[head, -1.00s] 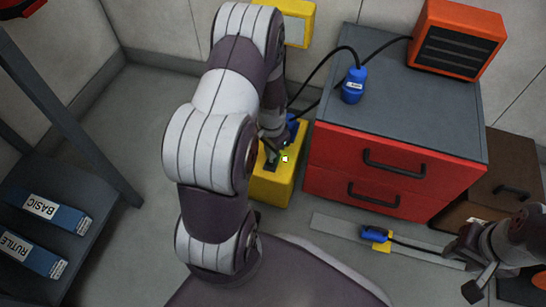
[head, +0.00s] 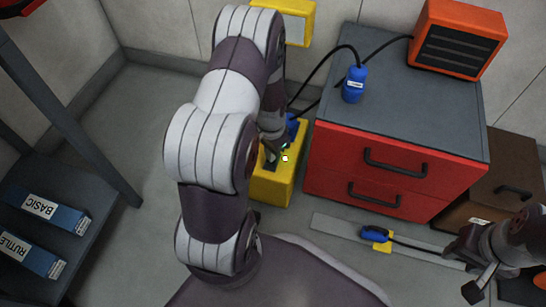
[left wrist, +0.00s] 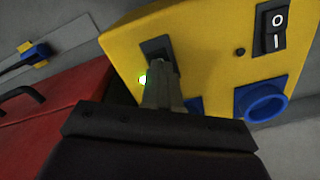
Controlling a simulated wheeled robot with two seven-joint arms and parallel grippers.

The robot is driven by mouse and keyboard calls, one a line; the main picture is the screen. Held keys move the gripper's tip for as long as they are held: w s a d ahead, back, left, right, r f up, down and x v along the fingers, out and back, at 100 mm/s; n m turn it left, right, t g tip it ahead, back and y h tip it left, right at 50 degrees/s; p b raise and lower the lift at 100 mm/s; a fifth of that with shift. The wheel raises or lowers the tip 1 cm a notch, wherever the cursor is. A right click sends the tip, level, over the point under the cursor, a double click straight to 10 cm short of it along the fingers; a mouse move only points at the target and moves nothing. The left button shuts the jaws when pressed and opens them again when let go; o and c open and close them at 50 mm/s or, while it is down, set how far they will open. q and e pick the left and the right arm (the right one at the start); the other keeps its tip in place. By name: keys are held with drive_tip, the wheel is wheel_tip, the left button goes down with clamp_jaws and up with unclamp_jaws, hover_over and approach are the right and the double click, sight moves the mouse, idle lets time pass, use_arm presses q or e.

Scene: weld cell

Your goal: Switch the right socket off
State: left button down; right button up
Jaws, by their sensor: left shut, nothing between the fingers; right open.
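The yellow socket box (head: 272,188) stands on the floor left of the red cabinet. In the left wrist view its yellow face (left wrist: 215,50) carries two black switches and blue sockets. My left gripper (left wrist: 162,78) is shut and empty, its fingertips at the switch (left wrist: 156,45) on the cabinet side, partly hiding it. I cannot tell whether they touch. The other switch (left wrist: 276,28), marked 0 and I, sits above a blue socket (left wrist: 262,101). My right gripper (head: 478,285) is open and empty at the lower right.
A blue connector (head: 374,234) lies on a floor strip. A shelf with labelled boxes (head: 45,212) is at left.

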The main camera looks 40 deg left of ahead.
use_arm(q)
drive_tip(key=shift+f+b, duration=0.35)
drive_tip(key=shift+f, duration=0.4)
idle(0.4)
wheel_tip(320, 180, up, 7)
drive_tip(key=p, duration=0.8)
drive_tip(key=shift+r, duration=0.1)
